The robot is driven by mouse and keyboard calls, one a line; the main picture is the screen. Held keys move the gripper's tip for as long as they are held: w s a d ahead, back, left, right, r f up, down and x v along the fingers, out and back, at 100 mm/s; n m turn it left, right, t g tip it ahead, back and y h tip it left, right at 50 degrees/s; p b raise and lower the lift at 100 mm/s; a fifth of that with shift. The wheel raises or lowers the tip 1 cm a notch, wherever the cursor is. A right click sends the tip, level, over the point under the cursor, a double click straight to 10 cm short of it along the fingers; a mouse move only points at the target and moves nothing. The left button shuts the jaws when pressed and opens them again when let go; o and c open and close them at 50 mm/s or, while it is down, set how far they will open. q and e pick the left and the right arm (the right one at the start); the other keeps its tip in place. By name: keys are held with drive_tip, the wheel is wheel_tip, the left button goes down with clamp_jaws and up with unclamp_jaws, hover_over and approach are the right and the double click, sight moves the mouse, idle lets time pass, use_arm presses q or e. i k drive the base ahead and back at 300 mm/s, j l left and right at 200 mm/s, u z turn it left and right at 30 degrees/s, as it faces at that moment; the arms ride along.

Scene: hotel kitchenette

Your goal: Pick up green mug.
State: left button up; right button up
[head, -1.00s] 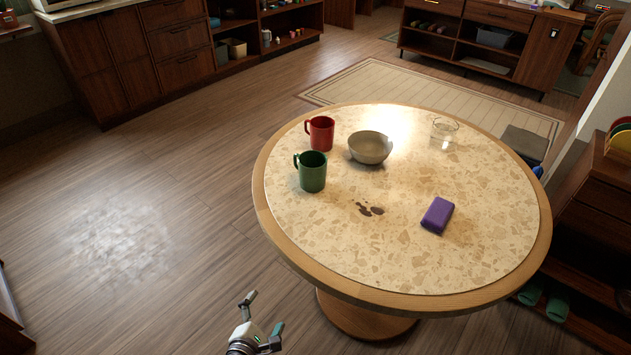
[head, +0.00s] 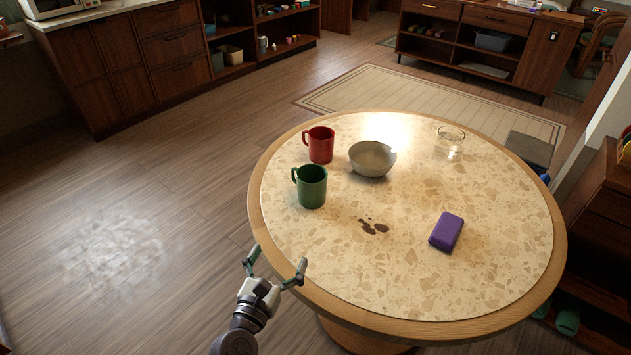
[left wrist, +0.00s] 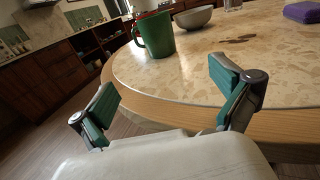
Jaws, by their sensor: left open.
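The green mug (head: 312,187) stands upright on the left part of the round table (head: 400,290), its handle to the left. It also shows in the left wrist view (left wrist: 159,36), beyond my fingers. My left gripper (head: 275,264) is open and empty at the table's front left edge, short of the mug and apart from it. Its two teal-padded fingers (left wrist: 168,98) are spread wide in the left wrist view. My right gripper is not in view.
A red mug (head: 320,145) stands just behind the green mug. A bowl (head: 372,159) is to their right. A clear glass (head: 450,140), a purple block (head: 446,231) and a dark spill (head: 373,227) are also on the table. The tabletop in front of the green mug is clear.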

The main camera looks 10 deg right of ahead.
sight(310, 180)
drive_tip(key=i+l, duration=0.3)
drive_tip(key=l, duration=0.15)
drive_tip(key=i+l, duration=0.3)
drive_tip(key=l, duration=0.1)
